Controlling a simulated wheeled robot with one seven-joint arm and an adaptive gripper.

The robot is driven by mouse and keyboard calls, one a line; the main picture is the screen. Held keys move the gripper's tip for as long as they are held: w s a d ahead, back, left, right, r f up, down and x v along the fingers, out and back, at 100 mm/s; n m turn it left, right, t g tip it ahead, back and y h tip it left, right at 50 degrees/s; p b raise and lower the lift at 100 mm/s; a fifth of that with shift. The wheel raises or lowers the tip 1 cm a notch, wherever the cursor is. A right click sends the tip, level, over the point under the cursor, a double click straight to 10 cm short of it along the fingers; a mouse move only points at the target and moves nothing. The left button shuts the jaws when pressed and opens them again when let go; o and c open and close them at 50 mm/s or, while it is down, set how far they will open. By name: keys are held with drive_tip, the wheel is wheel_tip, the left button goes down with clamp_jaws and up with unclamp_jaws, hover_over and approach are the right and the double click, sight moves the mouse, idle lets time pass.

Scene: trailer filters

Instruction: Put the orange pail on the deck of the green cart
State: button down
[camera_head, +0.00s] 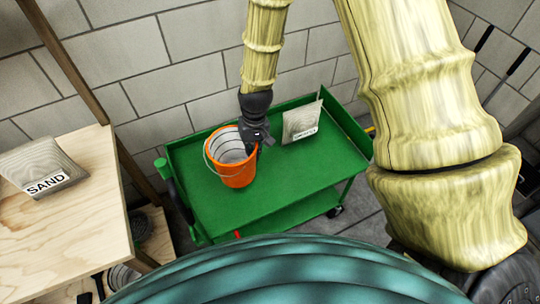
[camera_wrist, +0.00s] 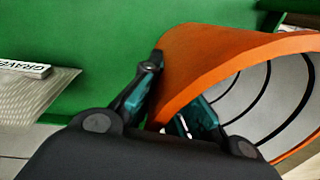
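The orange pail (camera_head: 238,174) stands upright over the deck of the green cart (camera_head: 290,178), left of the deck's middle. Its base appears to rest on the deck, though exact contact is hard to tell. Its wire handle hangs at the left side. My gripper (camera_head: 252,146) is at the pail's right rim. In the wrist view, my gripper (camera_wrist: 172,92) has one finger outside and one inside the wall of the pail (camera_wrist: 205,50), and appears shut on it. The inside fingertip is partly hidden by the rim.
A grey bag labelled like gravel (camera_head: 301,123) lies on the deck right of the pail; it also shows in the wrist view (camera_wrist: 30,95). A wooden bench (camera_head: 85,215) with a SAND bag (camera_head: 42,168) is at left. The deck's front right is clear.

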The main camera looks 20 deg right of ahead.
drive_tip(key=s+d+f+m+b, duration=0.4)
drive_tip(key=s+f+b, duration=0.3)
drive_tip(key=b, duration=0.5)
drive_tip(key=shift+m+t, duration=0.3)
drive_tip(key=shift+m, duration=0.2)
drive_tip(key=shift+w+d+f+b, duration=0.3)
drive_tip(key=shift+w+d+f, duration=0.3)
drive_tip(key=shift+w, duration=1.65)
drive_tip(key=shift+w+d+f+b, duration=0.35)
drive_tip(key=shift+w+d+f, duration=0.3)
drive_tip(key=shift+w, duration=1.6)
drive_tip(key=shift+w+d+f+b, duration=0.3)
drive_tip(key=shift+w+d+f, duration=0.3)
drive_tip(key=shift+w, duration=1.65)
drive_tip(key=c, duration=1.6)
unclamp_jaws()
drive_tip(key=shift+c, duration=0.2)
wheel_tip(320, 180, up, 12)
drive_tip(key=d+p, duration=0.1)
drive_tip(key=shift+s+p, duration=0.35)
drive_tip(key=shift+p, duration=0.05)
